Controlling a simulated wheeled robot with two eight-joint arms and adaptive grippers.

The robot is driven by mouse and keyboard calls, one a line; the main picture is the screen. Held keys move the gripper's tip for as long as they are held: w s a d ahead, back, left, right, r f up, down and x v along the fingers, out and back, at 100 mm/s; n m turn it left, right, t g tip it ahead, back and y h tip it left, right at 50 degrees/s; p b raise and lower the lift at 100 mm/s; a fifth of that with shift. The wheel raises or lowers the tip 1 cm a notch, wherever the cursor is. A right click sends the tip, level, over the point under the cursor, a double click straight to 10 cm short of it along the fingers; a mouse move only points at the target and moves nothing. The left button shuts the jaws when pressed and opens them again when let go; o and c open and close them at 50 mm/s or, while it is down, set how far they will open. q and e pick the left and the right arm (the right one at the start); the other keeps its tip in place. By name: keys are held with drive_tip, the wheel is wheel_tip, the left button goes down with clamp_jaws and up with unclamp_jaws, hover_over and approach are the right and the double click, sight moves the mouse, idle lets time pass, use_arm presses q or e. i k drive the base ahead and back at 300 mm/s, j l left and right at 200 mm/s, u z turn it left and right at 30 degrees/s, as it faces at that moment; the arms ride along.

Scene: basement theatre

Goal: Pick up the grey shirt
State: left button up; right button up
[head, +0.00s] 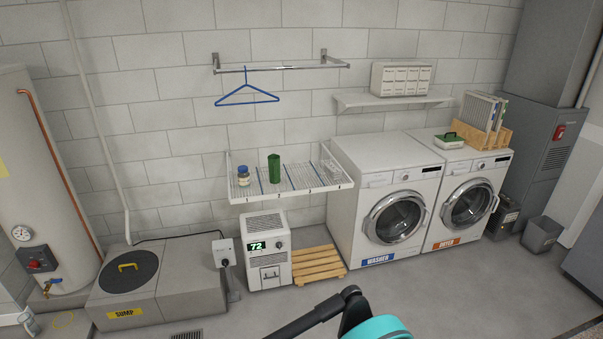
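I see no grey shirt in the head view. An empty blue hanger (247,96) hangs from the wall-mounted metal rail (285,68) at the upper middle. A black and teal part of one of my arms shows at the bottom middle. No fingertips of either gripper are in view, so I cannot see their state.
A washer (350,220) and a dryer (440,225) stand at the right. A wire shelf (300,190) holds a jar (243,176) and a green cup (274,168). Below are a dehumidifier (265,262) and a wooden pallet (318,264). A sump box (175,296) stands left. The front right floor is clear.

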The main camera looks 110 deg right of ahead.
sight(334, 173)
drive_tip(key=z, duration=4.05)
drive_tip(key=i, duration=0.4)
drive_tip(key=z, duration=0.05)
